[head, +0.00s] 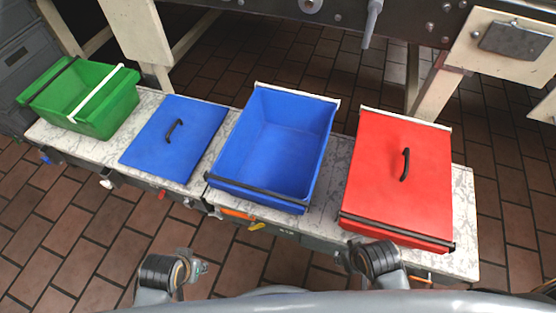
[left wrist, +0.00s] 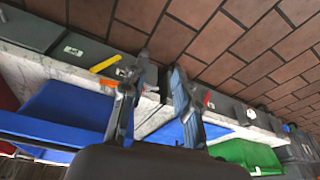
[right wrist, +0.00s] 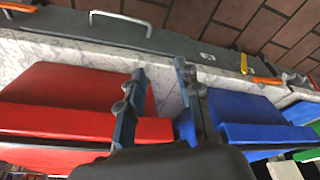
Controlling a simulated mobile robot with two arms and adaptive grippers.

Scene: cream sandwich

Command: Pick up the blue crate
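The blue crate (head: 275,150) stands open and empty on the bench in the middle of the head view, with a dark bar along its near rim. It also shows at the left of the left wrist view (left wrist: 68,105) and the right of the right wrist view (right wrist: 245,108). My left gripper (head: 198,268) is open and empty, in front of the bench and left of the crate's near side. Its spread fingers show in the left wrist view (left wrist: 159,80). My right gripper (head: 345,258) is open and empty near the bench's front edge, right of the crate. Its fingers are apart in the right wrist view (right wrist: 160,75).
A flat blue lid (head: 175,140) lies left of the crate, and an open green crate (head: 105,112) stands at the far left. A red lidded crate (head: 398,165) stands close on the right. Orange (head: 238,214) and yellow (head: 258,226) items stick out at the bench's front (head: 330,205).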

